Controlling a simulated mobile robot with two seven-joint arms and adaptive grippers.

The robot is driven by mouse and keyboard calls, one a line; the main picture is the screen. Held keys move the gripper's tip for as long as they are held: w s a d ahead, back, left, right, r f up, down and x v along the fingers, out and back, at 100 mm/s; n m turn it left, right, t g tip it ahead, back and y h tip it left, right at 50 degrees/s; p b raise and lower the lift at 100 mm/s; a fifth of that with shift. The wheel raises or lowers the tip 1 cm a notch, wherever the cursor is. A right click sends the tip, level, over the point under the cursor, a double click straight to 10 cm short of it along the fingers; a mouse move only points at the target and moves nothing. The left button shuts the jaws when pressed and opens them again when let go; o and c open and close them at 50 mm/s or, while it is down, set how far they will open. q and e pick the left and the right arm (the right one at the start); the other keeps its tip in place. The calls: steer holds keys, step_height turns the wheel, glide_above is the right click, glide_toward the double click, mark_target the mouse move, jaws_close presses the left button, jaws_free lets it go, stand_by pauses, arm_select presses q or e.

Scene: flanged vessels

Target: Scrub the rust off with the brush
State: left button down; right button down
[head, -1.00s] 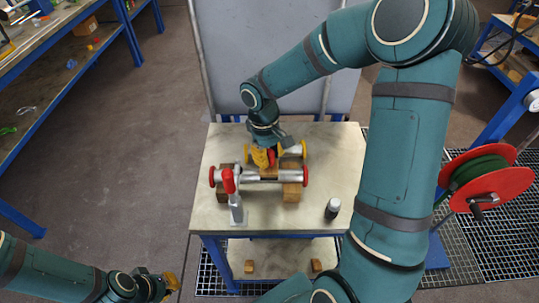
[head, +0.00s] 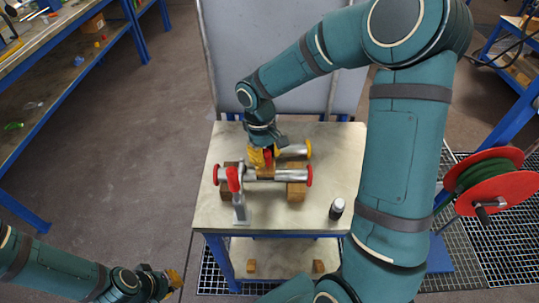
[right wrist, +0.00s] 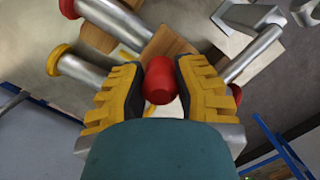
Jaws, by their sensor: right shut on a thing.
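My right gripper (head: 262,158) is shut on the red knob (right wrist: 159,82) of a brush with a wooden body (head: 265,172). The brush is over the front grey pipe (head: 284,174), which has red end caps; exact contact is hard to tell. In the right wrist view, the brush's wooden body (right wrist: 168,45) shows beyond the yellow fingers. A second pipe with yellow caps (head: 293,151) lies behind and is partly covered by the gripper. No rust can be made out; the gripper and brush hide part of the pipe. My left gripper (head: 173,279) is at the lower left, away from the table.
The pipes rest on wooden blocks (head: 297,190) on a pale table (head: 285,215). A red hose reel (head: 487,182) is further right.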

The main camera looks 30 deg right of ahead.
steer(key=shift+w+a+f, duration=0.15)
steer(key=shift+w+a, duration=0.3)
steer(key=shift+a, duration=0.35)
steer(key=shift+s+d, duration=0.4)
steer(key=shift+d, duration=0.25)
steer(key=shift+s+d, duration=0.35)
steer(key=shift+d, duration=0.3)
steer(key=shift+s+d, duration=0.45)
steer(key=shift+d, duration=0.2)
steer(key=shift+s+d, duration=0.4)
steer(key=shift+d, duration=0.2)
steer(key=shift+w+a, duration=0.55)
steer(key=shift+a, duration=0.3)
steer(key=shift+w+a, duration=0.55)
steer(key=shift+a, duration=0.25)
steer(key=shift+w+a, duration=0.55)
steer(key=shift+a, duration=0.3)
